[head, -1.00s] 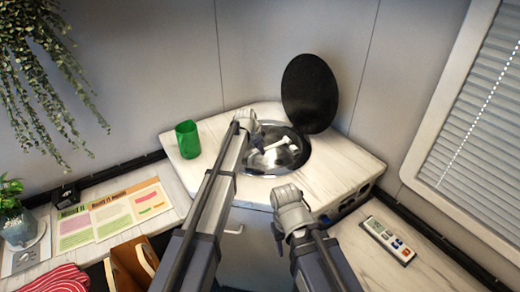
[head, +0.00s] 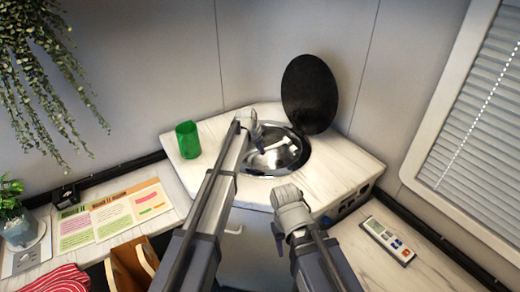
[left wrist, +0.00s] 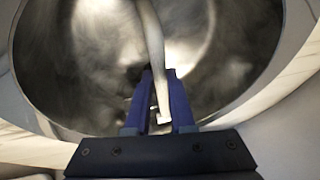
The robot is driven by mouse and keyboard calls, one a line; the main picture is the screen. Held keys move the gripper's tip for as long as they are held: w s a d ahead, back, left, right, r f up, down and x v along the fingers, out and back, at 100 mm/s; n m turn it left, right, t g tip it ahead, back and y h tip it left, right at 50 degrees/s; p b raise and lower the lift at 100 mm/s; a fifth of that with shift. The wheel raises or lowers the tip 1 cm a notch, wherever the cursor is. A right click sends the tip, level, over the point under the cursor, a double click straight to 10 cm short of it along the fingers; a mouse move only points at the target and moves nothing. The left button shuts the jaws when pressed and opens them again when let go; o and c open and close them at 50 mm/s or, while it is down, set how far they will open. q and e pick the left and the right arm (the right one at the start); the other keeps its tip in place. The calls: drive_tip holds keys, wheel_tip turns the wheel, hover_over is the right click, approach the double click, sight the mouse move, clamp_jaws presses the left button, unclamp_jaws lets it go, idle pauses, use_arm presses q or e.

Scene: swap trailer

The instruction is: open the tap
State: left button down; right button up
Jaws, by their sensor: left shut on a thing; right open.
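The pale tap (head: 281,142) stands over the round metal sink (head: 292,160) in the corner counter. In the left wrist view, the tap (left wrist: 151,28) comes down from the top as a slim, slightly curved bar. My left gripper (head: 264,149) reaches over the sink. In the left wrist view its blue fingers (left wrist: 160,75) are closed around a pale part of the tap, whose end shows between them. My right gripper (head: 288,192) hangs in front of the counter's front edge, apart from the tap; its fingers are largely hidden.
The black round sink lid (head: 310,93) stands raised behind the sink. A green cup (head: 188,139) stands on the counter (head: 340,170) to the left. A white remote (head: 388,240) lies at right, and an open booklet (head: 110,212) lies at left.

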use_arm(q)
drive_tip(key=r+y+p, duration=0.1)
drive_tip(key=p, duration=0.1)
drive_tip(key=w+d+r+g+y+p, duration=0.1)
drive_tip(key=r+p, duration=0.1)
drive_tip(key=r+g+y+p, duration=0.1)
drive_tip(key=r+p, duration=0.1)
drive_tip(key=shift+w+d, duration=0.2)
drive_tip(key=shift+d, duration=0.05)
drive_tip(key=shift+w+d+r+m+g+y+p, duration=0.3)
drive_tip(key=shift+d+r+g+y+p, duration=0.15)
drive_tip(key=shift+r+p, duration=0.2)
drive_tip(key=shift+w+d+r+g+y+p, duration=0.3)
drive_tip(key=shift+d+r+g+y+p, duration=0.15)
drive_tip(key=shift+r+g+y+p, duration=0.25)
drive_tip(key=shift+r, duration=0.1)
drive_tip(key=c, duration=0.8)
unclamp_jaws()
drive_tip(key=shift+o, duration=0.2)
drive_tip(key=shift+s, duration=0.1)
drive_tip(key=p+v, duration=0.7)
drive_tip(key=shift+d+r, duration=0.15)
drive_tip(key=shift+r, duration=0.25)
